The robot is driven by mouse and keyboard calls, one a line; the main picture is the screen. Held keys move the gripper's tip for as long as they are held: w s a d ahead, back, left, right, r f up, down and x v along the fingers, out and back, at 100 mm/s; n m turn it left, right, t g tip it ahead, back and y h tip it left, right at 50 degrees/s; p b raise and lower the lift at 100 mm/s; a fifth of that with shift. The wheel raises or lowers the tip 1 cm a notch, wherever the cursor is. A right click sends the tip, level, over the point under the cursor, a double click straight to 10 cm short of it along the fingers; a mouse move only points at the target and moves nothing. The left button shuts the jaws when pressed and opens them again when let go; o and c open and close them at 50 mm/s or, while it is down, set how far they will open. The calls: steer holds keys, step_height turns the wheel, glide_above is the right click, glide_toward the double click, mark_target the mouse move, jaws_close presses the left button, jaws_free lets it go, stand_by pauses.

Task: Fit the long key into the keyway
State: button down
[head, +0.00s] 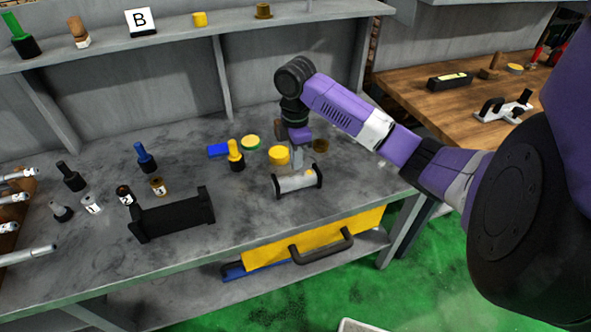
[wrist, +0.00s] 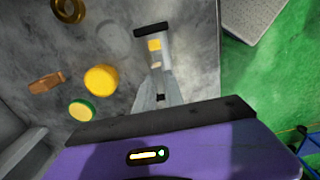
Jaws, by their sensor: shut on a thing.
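My gripper (head: 297,160) points down at a pale grey shaft (head: 288,185) lying in a small cradle with black ends (head: 276,190). In the wrist view the fingers (wrist: 156,72) are close together over the shaft. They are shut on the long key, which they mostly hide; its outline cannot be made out. A small yellow-orange patch (wrist: 154,45) shows just beyond the fingertips, near the black end (wrist: 152,30); it also shows on the shaft's right part in the head view. I cannot tell whether it belongs to the key or the shaft. The keyway is hidden.
Close by stand a yellow round piece (head: 279,155), a green-rimmed disc (head: 250,142), a yellow-topped plug (head: 236,155) and a brown ring (head: 320,146). A larger black cradle (head: 172,218) is to the left. The bench front right of it is clear.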

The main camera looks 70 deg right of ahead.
mark_target(295, 179)
steer(key=shift+f, duration=2.35)
steer(key=shift+f, duration=0.1)
